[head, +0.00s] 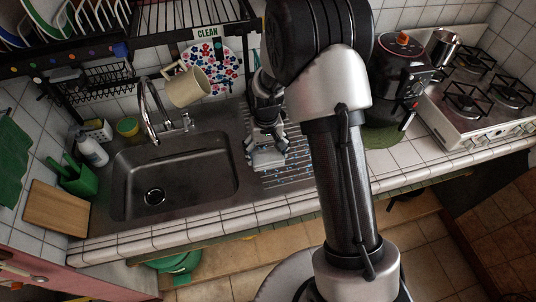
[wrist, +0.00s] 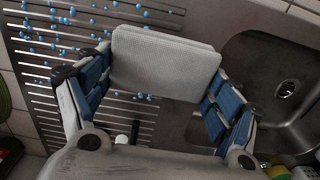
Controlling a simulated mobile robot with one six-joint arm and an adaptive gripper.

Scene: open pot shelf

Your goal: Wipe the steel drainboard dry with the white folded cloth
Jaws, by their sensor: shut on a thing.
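The white folded cloth (head: 268,160) is held at the end of my gripper (head: 266,148), over the steel drainboard (head: 284,181) right of the sink. In the wrist view the cloth (wrist: 165,62) is a flat, pale textured pad between the two blue-padded fingers of my gripper (wrist: 158,75). The fingers are shut on it. The ridged drainboard (wrist: 62,105) carries several blue water drops (wrist: 60,42), mostly left of the cloth in the wrist view. Whether the cloth touches the steel is unclear. My gripper and the cloth hide part of the board.
The sink basin (head: 180,175) lies left of the drainboard, with a faucet (head: 150,115) behind it. A beige mug (head: 187,88) is tilted above the back of the sink.

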